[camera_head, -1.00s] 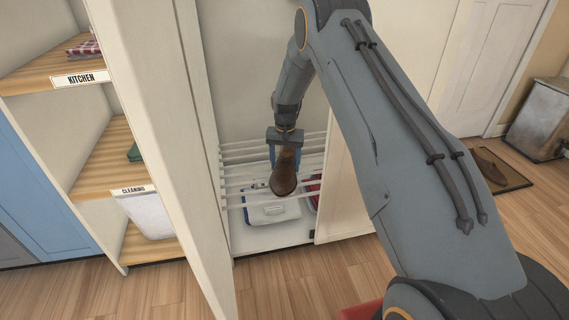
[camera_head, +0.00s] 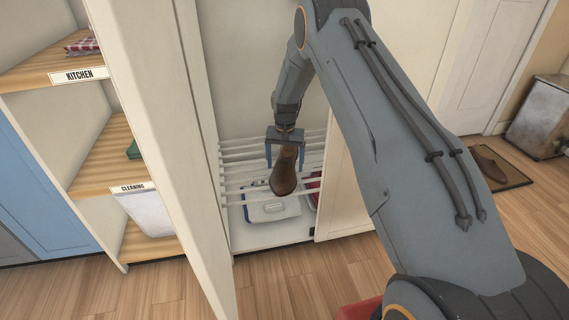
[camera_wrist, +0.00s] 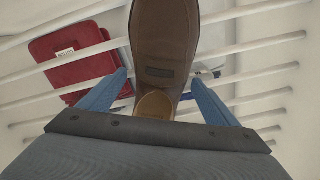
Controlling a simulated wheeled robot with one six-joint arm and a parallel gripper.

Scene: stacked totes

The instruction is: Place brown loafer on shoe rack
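A brown loafer (camera_head: 284,172) is at the white shoe rack (camera_head: 240,160) inside the cabinet, toe toward the head camera. How the loafer bears on the bars is hard to tell. A second brown shoe (camera_head: 490,165) lies on the dark mat (camera_head: 515,181) at right.
A white-lidded box (camera_head: 270,208) and a red item (camera_wrist: 75,58) are below the bars. Cabinet walls stand close on both sides of my arm. Open shelves labelled KITCHEN and CLEANING (camera_head: 133,188) are at left. A metal bin (camera_head: 540,115) stands at far right.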

